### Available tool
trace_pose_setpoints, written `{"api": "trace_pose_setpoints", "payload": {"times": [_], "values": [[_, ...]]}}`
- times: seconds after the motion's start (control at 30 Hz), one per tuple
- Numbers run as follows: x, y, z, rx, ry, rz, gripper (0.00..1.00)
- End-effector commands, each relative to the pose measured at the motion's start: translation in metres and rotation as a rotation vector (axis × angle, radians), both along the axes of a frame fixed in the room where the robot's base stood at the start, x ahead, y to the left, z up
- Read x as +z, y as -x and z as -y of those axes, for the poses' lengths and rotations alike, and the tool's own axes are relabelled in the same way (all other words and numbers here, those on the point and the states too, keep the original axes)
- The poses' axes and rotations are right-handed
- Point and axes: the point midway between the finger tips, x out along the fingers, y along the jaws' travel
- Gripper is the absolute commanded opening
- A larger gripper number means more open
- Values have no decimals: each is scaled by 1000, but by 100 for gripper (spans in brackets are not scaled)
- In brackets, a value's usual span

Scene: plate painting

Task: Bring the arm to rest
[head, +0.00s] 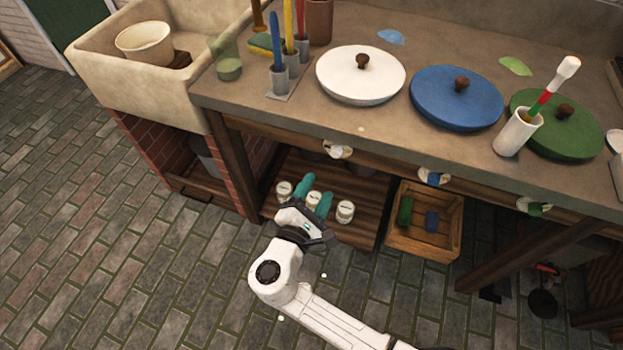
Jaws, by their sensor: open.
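My gripper (315,190) is in the lower middle of the head view, in front of the workbench and below its top. Its two teal fingers are apart, and nothing shows held between them. My white arm reaches up to it from the bottom edge, bent at a joint. Behind the fingers, several small white jars (345,211) stand on the low wooden shelf (355,234). I cannot tell how near the fingertips are to the jars.
The workbench (440,137) carries white (340,85), blue (440,105) and green (575,137) lidded plates. A white cup (517,132) holds a brush. A sink (110,75) stands left. A wooden crate (425,250) sits below the bench. Brick floor (110,250) is clear at left.

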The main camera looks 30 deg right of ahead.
Motion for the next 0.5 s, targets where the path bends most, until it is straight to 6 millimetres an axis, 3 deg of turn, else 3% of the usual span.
{"api": "trace_pose_setpoints", "payload": {"times": [0.27,0.37,0.5], "values": [[0,0,1,-2,-3,1,56],[0,11,17,-55,-80,13,56],[-8,48,59,-227,-332,58,56]]}}
